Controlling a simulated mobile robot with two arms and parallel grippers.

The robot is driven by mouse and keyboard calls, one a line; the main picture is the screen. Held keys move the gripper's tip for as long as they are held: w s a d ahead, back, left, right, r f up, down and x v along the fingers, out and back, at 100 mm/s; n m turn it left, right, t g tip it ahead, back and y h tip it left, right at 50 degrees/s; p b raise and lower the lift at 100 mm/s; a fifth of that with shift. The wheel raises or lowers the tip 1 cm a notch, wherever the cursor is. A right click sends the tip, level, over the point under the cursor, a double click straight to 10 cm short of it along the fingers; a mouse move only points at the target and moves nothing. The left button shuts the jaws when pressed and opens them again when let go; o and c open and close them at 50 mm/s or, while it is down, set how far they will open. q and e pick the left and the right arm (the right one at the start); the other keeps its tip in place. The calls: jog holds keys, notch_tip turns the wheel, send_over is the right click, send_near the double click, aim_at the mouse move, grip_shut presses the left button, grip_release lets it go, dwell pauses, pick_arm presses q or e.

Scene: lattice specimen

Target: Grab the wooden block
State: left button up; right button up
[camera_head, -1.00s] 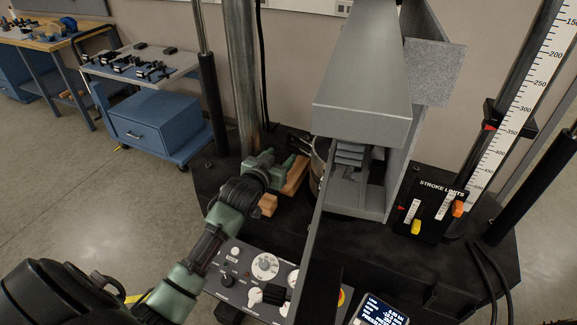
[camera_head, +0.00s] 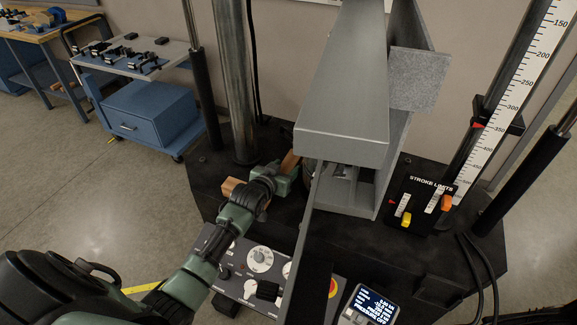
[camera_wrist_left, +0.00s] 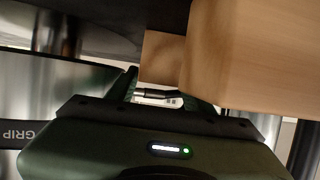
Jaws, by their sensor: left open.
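Wood shows on both sides of my left gripper (camera_head: 288,172) in the head view: a wooden block (camera_head: 231,187) at its left and a wooden piece (camera_head: 291,159) just behind it. I cannot tell whether they are one block or two. The gripper is low over the black base, its fingers mostly hidden by its own body and the grey housing. In the left wrist view a large wooden block (camera_wrist_left: 257,55) fills the upper right, close to one finger, with a smaller wooden face (camera_wrist_left: 162,55) beyond the open jaws (camera_wrist_left: 165,90). No wood is visibly gripped.
A tall grey metal housing (camera_head: 345,140) stands just right of the gripper. A steel column (camera_head: 237,90) rises behind it. A control panel (camera_head: 255,265) with knobs lies in front, under my forearm. The stroke limits box (camera_head: 418,205) is at the right.

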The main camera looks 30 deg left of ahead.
pick_arm(q)
jog(key=shift+x, duration=1.1)
jog(key=c, duration=1.1)
grip_shut()
jog(key=shift+r, duration=0.2)
